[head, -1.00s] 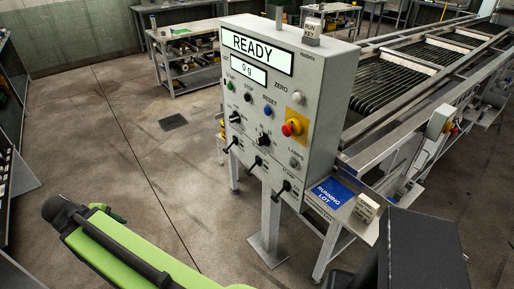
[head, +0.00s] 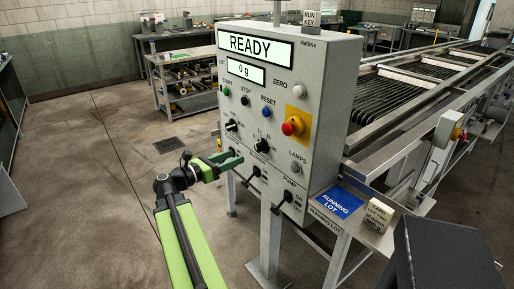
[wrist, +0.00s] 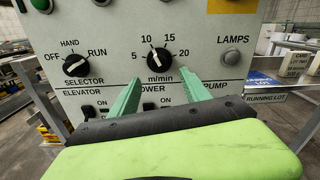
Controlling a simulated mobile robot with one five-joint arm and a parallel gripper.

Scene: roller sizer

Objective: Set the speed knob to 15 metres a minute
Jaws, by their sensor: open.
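The speed knob (wrist: 158,61) is a black knob on the grey panel, with 5, 10, 15, 20 and m/min printed around it. Its white mark points up and slightly left, seemingly near 10. It also shows in the head view (head: 262,146), right of my gripper. My gripper (wrist: 161,73) is open and empty. Its two green fingers point at the panel, one tip below left of the knob and one below right. In the head view my gripper (head: 239,162) is just left of and below the knob. I cannot tell how far the fingertips are from the panel.
The selector knob (wrist: 75,66) is left of the speed knob, and the lamps button (wrist: 231,57) is right. Lever switches, one a black lever (head: 254,171), sit below. A red stop button (head: 291,127) is above right. A shelf with a blue sign (head: 338,202) juts out right.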

